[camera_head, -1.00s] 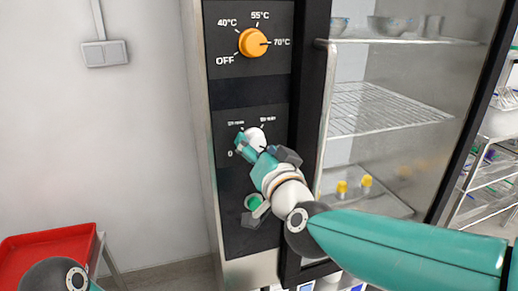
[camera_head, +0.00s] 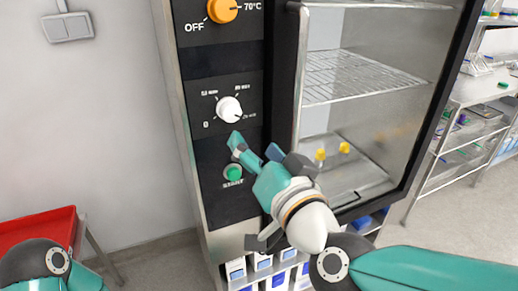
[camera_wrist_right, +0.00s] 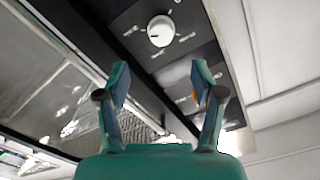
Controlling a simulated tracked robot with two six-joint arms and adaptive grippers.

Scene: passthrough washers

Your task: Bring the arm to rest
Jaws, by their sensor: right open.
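My right gripper (camera_head: 254,145) is open and empty in the head view, in front of the washer's control panel. It is below and to the right of the white timer knob (camera_head: 229,109) and beside the green START button (camera_head: 233,173). In the right wrist view, my right gripper (camera_wrist_right: 161,85) shows two spread fingers with nothing between them, and the white knob (camera_wrist_right: 161,31) is beyond them. My left arm shows only as a link at the lower left of the head view; its gripper is out of the picture.
The orange temperature knob (camera_head: 222,10) is at the top, pointing toward 70°C. The glass-fronted cabinet holds a wire shelf (camera_head: 365,75) and yellow-capped items (camera_head: 344,148). A red tray (camera_head: 38,232) is at lower left. A metal rack (camera_head: 470,130) stands at right.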

